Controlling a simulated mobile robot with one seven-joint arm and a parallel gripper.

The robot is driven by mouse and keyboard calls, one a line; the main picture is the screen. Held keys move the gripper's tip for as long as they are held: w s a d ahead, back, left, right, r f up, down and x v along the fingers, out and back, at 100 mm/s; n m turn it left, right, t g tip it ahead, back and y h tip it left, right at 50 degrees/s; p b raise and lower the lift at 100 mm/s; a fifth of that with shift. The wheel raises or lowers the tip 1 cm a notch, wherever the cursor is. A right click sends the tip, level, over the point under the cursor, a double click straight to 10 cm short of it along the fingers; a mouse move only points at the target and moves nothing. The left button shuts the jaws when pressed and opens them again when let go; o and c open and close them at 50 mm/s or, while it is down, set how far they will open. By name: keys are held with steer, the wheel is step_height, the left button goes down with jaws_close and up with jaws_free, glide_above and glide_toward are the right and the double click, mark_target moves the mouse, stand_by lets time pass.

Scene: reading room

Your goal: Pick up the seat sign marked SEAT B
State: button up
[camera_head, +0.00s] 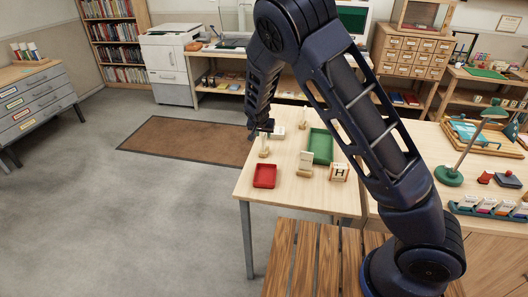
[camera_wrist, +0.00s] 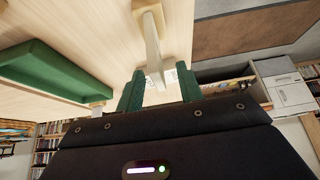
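A small seat sign with a wooden base stands near the table's left edge in the head view (camera_head: 264,151). My gripper (camera_head: 265,127) is just above it. In the wrist view a pale upright sign (camera_wrist: 153,42) shows nearly edge-on, with its wooden base at the top. The green fingers of my gripper (camera_wrist: 160,88) are apart, with the sign's far end in line with the gap between them. I cannot tell whether they touch it. Another sign (camera_head: 305,159) stands to the right, and a pale one (camera_head: 278,131) is behind. No seat letter is readable.
On the table (camera_head: 325,202) are a red tray (camera_head: 265,176), a green tray (camera_head: 320,146) and a block marked H (camera_head: 339,172). A slatted wooden surface (camera_head: 310,258) is in front. A green lamp (camera_head: 449,175) stands at the right. Open floor lies left.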

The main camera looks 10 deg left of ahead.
steer(key=x, duration=0.3)
steer(key=shift+d+f, duration=0.1)
steer(key=shift+f, duration=0.35)
jaws_close()
steer(key=shift+r, duration=0.1)
